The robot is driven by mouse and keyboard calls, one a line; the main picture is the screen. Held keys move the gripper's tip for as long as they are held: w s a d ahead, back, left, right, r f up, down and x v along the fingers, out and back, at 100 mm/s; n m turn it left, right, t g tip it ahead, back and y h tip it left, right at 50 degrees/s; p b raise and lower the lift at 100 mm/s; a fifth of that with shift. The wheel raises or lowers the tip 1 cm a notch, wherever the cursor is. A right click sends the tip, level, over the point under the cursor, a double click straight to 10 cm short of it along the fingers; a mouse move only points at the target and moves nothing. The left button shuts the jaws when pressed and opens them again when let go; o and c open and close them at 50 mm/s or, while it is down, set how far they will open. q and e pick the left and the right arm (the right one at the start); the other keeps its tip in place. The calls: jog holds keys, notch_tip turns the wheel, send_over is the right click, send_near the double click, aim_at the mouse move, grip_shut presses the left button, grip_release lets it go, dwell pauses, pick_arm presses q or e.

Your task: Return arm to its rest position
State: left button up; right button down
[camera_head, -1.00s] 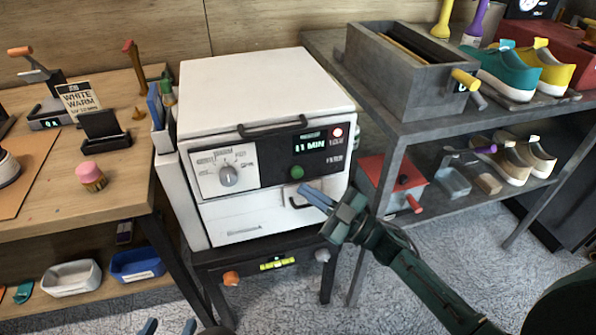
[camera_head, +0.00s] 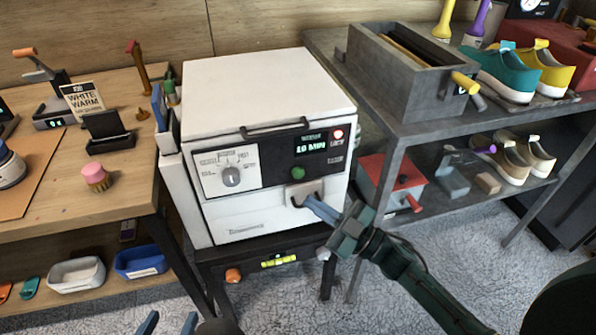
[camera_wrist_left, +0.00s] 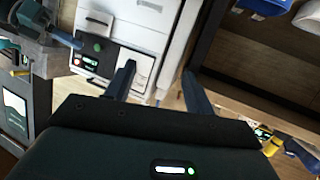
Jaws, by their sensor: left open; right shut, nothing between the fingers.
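My left gripper (camera_head: 169,324) shows only its two blue fingertips at the bottom edge of the head view. In the left wrist view its fingers (camera_wrist_left: 158,85) are apart with nothing between them. My right gripper (camera_head: 312,205) is shut and empty. It is in front of the lower right of the white box-shaped machine (camera_head: 222,222). Its tips overlap the machine's small dark handle (camera_head: 296,200) in the picture; I cannot tell if they touch. The right forearm runs down to the lower right.
The machine has a knob (camera_head: 232,176), a green button (camera_head: 298,173) and a display reading 10 MIN (camera_head: 311,145). A wooden workbench (camera_head: 35,218) stands on the left. A grey shelf (camera_head: 404,172) with shoes stands on the right. Speckled floor is open below.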

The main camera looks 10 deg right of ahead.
pick_arm(q)
jog(key=g+p, duration=0.1)
jog(key=p, duration=0.5)
jog(key=g+y+p, duration=0.1)
jog(key=g+p, duration=0.1)
jog(key=p, duration=0.4)
jog(key=shift+r+m+p, duration=0.3)
jog(key=shift+r+m, duration=0.05)
jog(key=shift+m, duration=0.05)
pick_arm(e)
jog(key=s+f+m+g+h, duration=0.1)
jog(key=s+m+g+h, duration=0.3)
jog(key=s+m+h, duration=0.7)
jog(key=s, duration=0.5)
jog(key=shift+s+a+f+m+g+h, duration=0.2)
jog(key=shift+a+m+g+h, duration=0.1)
jog(key=shift+a+h, duration=0.1)
